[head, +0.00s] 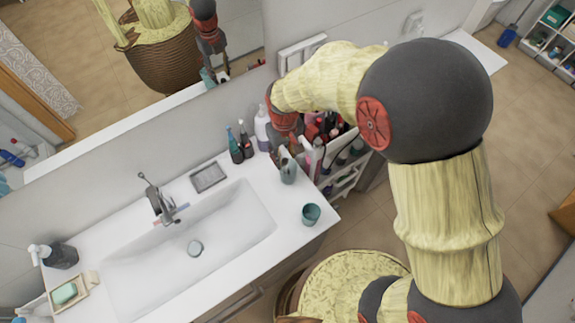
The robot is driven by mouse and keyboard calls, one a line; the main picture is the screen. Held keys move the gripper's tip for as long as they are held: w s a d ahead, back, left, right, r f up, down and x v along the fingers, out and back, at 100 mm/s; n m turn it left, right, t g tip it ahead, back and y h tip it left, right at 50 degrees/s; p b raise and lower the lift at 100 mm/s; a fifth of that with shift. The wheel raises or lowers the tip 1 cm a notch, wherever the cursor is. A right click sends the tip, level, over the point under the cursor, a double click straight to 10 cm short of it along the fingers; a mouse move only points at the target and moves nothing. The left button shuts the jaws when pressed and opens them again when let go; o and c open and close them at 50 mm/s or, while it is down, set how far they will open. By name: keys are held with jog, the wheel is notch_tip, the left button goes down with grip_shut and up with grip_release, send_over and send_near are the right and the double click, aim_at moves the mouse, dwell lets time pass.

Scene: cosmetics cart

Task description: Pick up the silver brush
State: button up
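I cannot pick out a silver brush for certain; at this size the items in the cosmetics cart blend together. The white cart (345,188) stands beside the right end of the sink counter, its top crowded with red, dark and pale cosmetics (331,126). My gripper (290,148) points down at the cart's left side, near the counter's back right corner. My arm comes in from the right and hides part of the cart. The fingers are small and dark, so whether they are open, shut or holding something does not show.
A grey vessel (288,171) stands on the white counter (255,178) close below my gripper. Bottles (239,146) and a pale lilac bottle (263,130) stand to its left by the wall. A teal cup (311,214) is near the front right corner. A mirror (125,60) reflects my arm.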

aim_at(285, 165)
jog(key=f, duration=0.7)
jog(key=shift+w+p, duration=0.25)
jog(key=shift+p, duration=0.05)
jog(key=shift+c, duration=0.4)
jog(key=c, duration=0.8)
grip_shut()
